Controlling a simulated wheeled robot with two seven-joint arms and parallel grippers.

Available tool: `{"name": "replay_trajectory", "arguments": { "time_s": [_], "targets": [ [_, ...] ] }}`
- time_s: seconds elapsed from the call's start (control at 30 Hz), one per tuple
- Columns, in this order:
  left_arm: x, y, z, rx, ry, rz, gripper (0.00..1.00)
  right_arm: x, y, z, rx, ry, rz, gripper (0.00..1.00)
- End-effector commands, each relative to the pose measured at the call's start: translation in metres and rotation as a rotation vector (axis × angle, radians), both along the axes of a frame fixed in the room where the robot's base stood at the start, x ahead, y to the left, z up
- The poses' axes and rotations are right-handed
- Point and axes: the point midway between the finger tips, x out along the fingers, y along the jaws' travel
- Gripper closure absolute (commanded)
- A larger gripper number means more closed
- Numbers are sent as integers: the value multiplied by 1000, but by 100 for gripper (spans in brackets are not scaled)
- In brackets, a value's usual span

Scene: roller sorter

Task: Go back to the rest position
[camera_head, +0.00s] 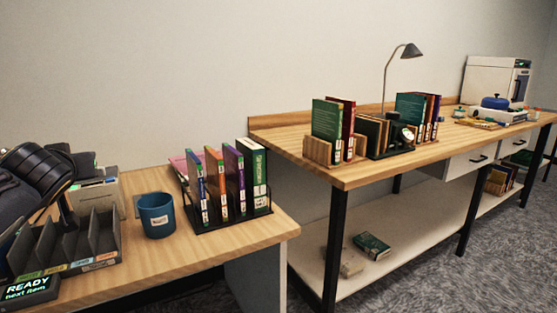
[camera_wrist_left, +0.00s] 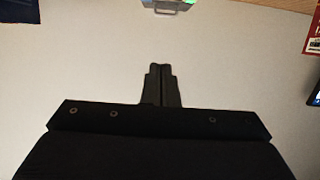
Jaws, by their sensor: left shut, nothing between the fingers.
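My left gripper (camera_wrist_left: 161,72) shows in the left wrist view with its two dark fingers together and nothing between them. It is in front of a plain pale surface and touches nothing that I can see. In the head view neither gripper's fingers show. A dark rounded shape at the left edge there may be part of my arm; I cannot tell. My right gripper is not in view.
The near desk holds a grey slotted sorter (camera_head: 74,243), a READY display (camera_head: 28,290), a blue cup (camera_head: 157,215) and a book rack (camera_head: 225,219). A workbench (camera_head: 345,178) with books and a lamp (camera_head: 404,50) stands right. Grey carpet is clear in front.

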Motion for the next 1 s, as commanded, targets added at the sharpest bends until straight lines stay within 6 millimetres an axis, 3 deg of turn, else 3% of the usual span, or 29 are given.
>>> {"name": "replay_trajectory", "arguments": {
  "time_s": [0.27, 0.57, 0.67, 0.8, 1.0],
  "targets": [
    [-20, -4, -47, -67, 83, -35, 100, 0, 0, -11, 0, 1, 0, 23],
    [-69, -30, -136, -198, 241, -128, 100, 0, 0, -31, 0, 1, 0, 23],
    [-97, -50, -179, -261, 317, -186, 100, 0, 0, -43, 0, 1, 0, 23],
    [-152, -93, -251, -361, 443, -298, 100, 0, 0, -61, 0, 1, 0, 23],
    [-209, -145, -314, -453, 555, -424, 100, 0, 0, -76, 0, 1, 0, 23]
  ]
}}
